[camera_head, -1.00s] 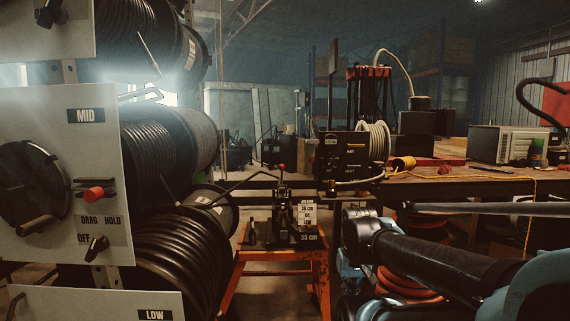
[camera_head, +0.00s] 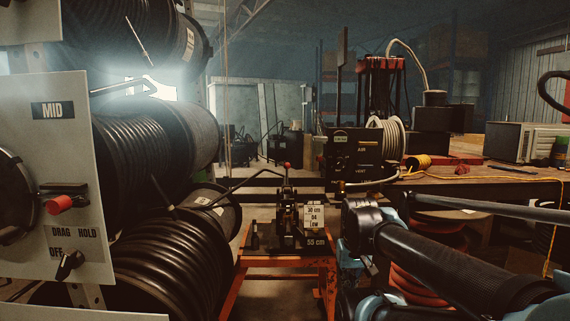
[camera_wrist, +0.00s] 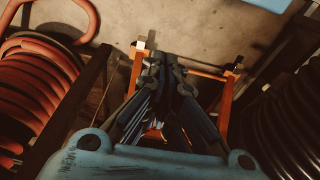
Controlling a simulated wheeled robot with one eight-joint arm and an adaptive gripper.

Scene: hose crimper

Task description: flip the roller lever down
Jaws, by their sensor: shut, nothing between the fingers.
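A small dark hose machine (camera_head: 287,218) stands upright on an orange stand (camera_head: 285,262) in the middle of the head view. A lever with a red knob (camera_head: 287,165) rises upright from its top, and a long thin rod (camera_head: 240,183) slopes down to the left from it. I cannot tell for sure which is the roller lever. My gripper (camera_wrist: 168,62) is shut and empty in the wrist view, above the floor with orange stand bars around it. In the head view my arm reaches in from the right, its end right of the stand and apart from the machine.
Large black hose reels (camera_head: 165,255) with a MID panel (camera_head: 55,150) crowd the left. A workbench (camera_head: 480,185) and an AIR box (camera_head: 352,158) stand behind right. A red hose coil (camera_wrist: 35,95) lies left in the wrist view. Some floor shows beyond the stand.

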